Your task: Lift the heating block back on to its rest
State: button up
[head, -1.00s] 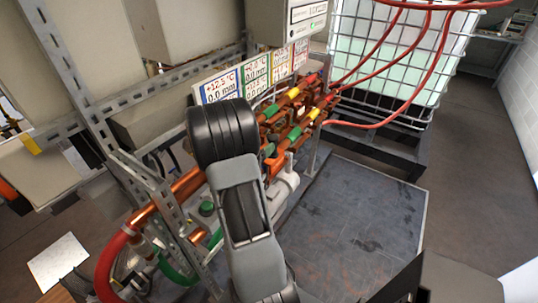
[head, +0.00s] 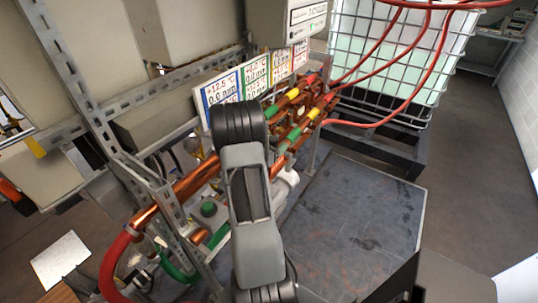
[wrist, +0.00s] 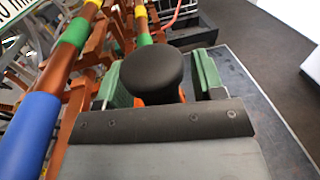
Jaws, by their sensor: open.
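In the wrist view, a black round knob (wrist: 152,68) with orange below it stands between the two green fingers of my gripper (wrist: 164,80). The fingers are open, one on each side of the knob, with a visible gap to the right finger. I cannot tell whether the left finger touches it. The knob may be the heating block's handle, but the block's body and its rest cannot be made out. In the head view my own arm hides the gripper and the knob.
Copper pipes (head: 185,186) with coloured bands run beside the arm on a grey metal frame (head: 80,92). Display panels (head: 238,92) stand behind them. A blue-banded pipe (wrist: 28,135) is close on the gripper's left. A dark floor plate (head: 350,215) to the right is clear; a caged tank (head: 385,60) stands beyond.

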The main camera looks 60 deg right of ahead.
jog(key=shift+d, duration=0.1)
grip_shut()
dwell(0.6)
